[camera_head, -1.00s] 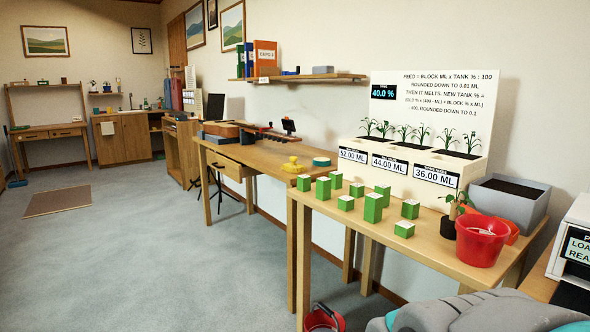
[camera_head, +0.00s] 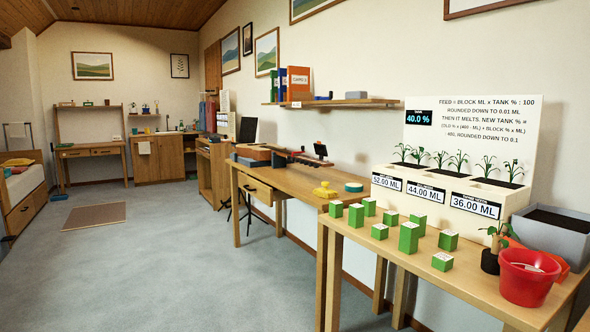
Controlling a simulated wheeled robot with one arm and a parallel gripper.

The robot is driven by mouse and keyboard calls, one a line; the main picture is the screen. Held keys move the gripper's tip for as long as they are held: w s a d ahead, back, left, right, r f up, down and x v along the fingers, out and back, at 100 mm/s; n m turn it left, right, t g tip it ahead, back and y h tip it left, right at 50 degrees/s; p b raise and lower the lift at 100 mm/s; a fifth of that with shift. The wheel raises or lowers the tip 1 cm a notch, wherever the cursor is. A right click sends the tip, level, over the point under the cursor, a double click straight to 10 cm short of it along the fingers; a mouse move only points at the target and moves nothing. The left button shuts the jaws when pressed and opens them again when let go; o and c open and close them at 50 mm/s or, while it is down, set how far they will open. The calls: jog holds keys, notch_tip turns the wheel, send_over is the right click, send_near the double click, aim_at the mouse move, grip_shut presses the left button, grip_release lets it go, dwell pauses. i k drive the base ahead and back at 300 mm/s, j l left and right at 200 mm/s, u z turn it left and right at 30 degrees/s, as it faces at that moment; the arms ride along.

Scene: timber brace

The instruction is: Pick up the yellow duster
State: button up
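A small yellow object (camera_head: 325,191), which may be the yellow duster, lies on the wooden desk (camera_head: 285,178) along the right wall, near its front right end. It is too small to tell its exact shape. It sits left of a round teal item (camera_head: 353,187) and beyond the table with the green blocks. Nothing holds it. My gripper is not in view.
A table (camera_head: 455,272) at the right bears several green blocks (camera_head: 409,237), a red bucket (camera_head: 527,278) and planters. A shelf (camera_head: 335,103) hangs above the desk. A bed (camera_head: 22,190) stands far left.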

aim_at(326, 193)
jog(key=i+j+z, duration=0.3)
jog(key=i+j, duration=0.2)
jog(key=i+j+z, duration=0.3)
jog(key=i+j, duration=0.3)
